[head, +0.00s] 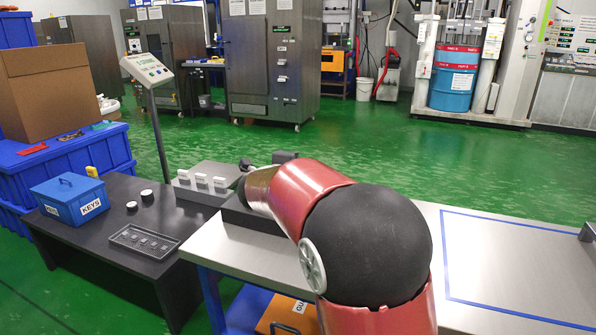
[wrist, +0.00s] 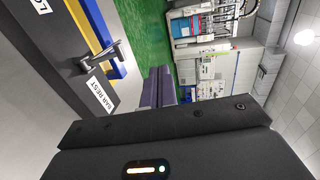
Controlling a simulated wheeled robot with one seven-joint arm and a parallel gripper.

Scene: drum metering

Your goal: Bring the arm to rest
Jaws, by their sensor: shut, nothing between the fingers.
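My arm, with red shells and a black ball-shaped joint, fills the middle of the head view above the steel bench. Its far end bends left and down behind its own links, so the fingers are hidden there. In the wrist view the dark body of my gripper (wrist: 165,135), with a small lit strip, spans the bottom. It is shut and empty; the fingertips cannot be made out. A dark block labelled BAR REST (wrist: 98,95) is at the left of the wrist view, apart from my gripper, with a metal handle-like part (wrist: 98,55) near it.
The steel bench (head: 470,240) has a blue-outlined clear area at the right. On the dark table (head: 115,255) stand a blue KEYS box (head: 70,200), a slotted tray (head: 143,241) and a grey unit with white-topped parts (head: 207,183). Green floor (head: 400,150) lies open behind.

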